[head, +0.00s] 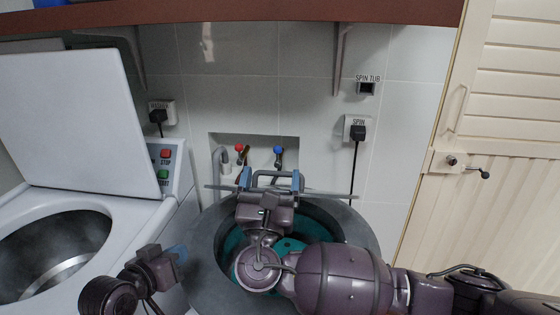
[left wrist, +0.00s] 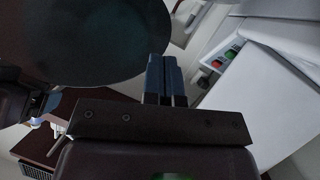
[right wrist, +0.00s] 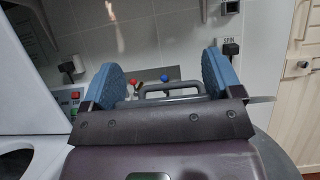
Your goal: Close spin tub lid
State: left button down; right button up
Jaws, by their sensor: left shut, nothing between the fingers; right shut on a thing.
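The spin tub (head: 207,245) is a grey round tub with a teal inside, low in the middle of the head view. Its lid (head: 330,193) shows nearly edge-on as a thin grey strip over the tub's far side, with a grey handle (head: 275,174) on it. The right wrist view shows this handle (right wrist: 170,88) too. My left gripper (head: 180,252) is shut and empty, just left of the tub; its fingers (left wrist: 166,78) lie together in the left wrist view.
A white washer (head: 130,205) with its lid (head: 70,115) raised stands at the left. Red and blue taps (head: 278,152) sit in a wall recess behind the tub. A brown shelf (head: 240,12) runs above, and a cream door (head: 500,180) stands at the right.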

jog(key=shift+r, duration=0.1)
pick_arm(q)
jog(key=w+d+r+m+g+h, duration=0.1)
jog(key=w+d+r+g+h, duration=0.15)
jog(key=d+r, duration=0.6)
jog(key=w+d+r+m+g+h, duration=0.1)
jog(key=w+d+r+m+h, duration=0.15)
jog(key=r, duration=1.05)
jog(key=w+d+g+y, duration=0.2)
jog(key=w+d+g, duration=0.1)
jog(key=d, duration=0.4)
jog(key=w+d+g+y, duration=0.3)
jog(key=d+g, duration=0.1)
jog(key=d, duration=0.3)
jog(key=w+a+r+n+g+y, duration=0.1)
jog(key=w+a+r+n+y, duration=0.1)
jog(key=w+r+n+y, duration=0.3)
jog(key=f, duration=0.3)
jog(key=f+m, duration=0.1)
jog(key=f, duration=0.3)
jog(key=s+f+m, duration=0.1)
jog(key=f, duration=0.3)
jog(key=shift+s+a+y, duration=0.1)
jog(key=shift+y, duration=0.3)
jog(key=shift+s+f, duration=0.35)
jog(key=shift+f, duration=0.45)
